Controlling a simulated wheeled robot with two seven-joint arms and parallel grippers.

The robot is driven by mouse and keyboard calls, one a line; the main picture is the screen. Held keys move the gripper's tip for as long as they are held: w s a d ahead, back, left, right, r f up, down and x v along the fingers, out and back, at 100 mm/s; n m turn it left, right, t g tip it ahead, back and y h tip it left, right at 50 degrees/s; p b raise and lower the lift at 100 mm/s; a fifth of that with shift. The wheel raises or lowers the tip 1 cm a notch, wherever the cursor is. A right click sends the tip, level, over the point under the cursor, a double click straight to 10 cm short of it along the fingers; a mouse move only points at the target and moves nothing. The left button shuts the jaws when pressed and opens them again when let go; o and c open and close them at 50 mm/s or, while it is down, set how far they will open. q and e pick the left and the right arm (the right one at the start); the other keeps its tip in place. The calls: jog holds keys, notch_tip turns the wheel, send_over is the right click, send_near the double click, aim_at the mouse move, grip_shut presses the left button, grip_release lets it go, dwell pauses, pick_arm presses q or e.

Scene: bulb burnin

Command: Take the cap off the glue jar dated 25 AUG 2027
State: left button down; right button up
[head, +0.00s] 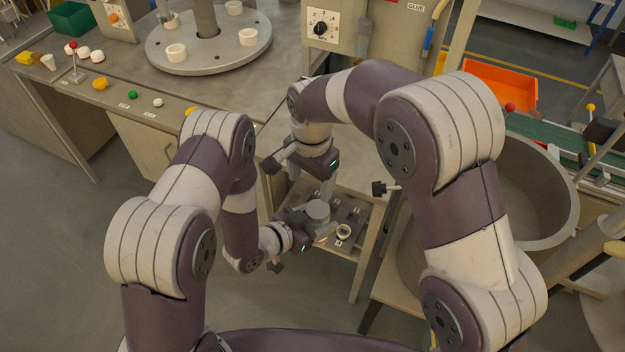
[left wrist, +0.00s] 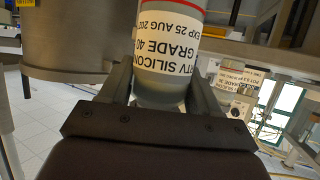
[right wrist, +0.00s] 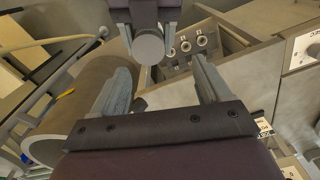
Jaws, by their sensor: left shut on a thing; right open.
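My left gripper (head: 320,226) is shut on a jar (head: 318,210) below the right arm. In the left wrist view the jar (left wrist: 166,50) has a white label with a red band, reading upside down "RTV SILICON…", "GRADE 40" and "EXP 25 AUG 202…"; the last digit is cut off. The right wrist view shows the jar's round grey top (right wrist: 148,47) end on, between the left fingers; I cannot make out a cap edge. My right gripper (right wrist: 160,72) is open and empty, apart from the jar, with its fingers pointing toward that top. In the head view it (head: 328,186) is above the jar.
A small shelf (head: 350,213) holds several small round items (head: 344,232) beside the jar. A large grey drum (head: 540,185) stands at right. The workbench (head: 120,82) carries a round turntable (head: 208,60) at upper left. An orange bin (head: 500,85) is at the back right.

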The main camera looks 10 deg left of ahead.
aim_at(313, 207)
jog(key=shift+s+d+m, duration=0.3)
jog(key=shift+m, duration=0.2)
jog(key=shift+d+f, duration=0.1)
jog(key=shift+f, duration=0.25)
jog(key=shift+m, duration=0.3)
notch_tip(313, 207, down, 7)
jog(key=shift+f, duration=0.2)
jog(key=shift+w, duration=0.15)
jog(key=c, duration=1.1)
jog(key=o, duration=1.2)
jog(key=shift+a+r, duration=0.1)
jog(key=shift+a, duration=0.1)
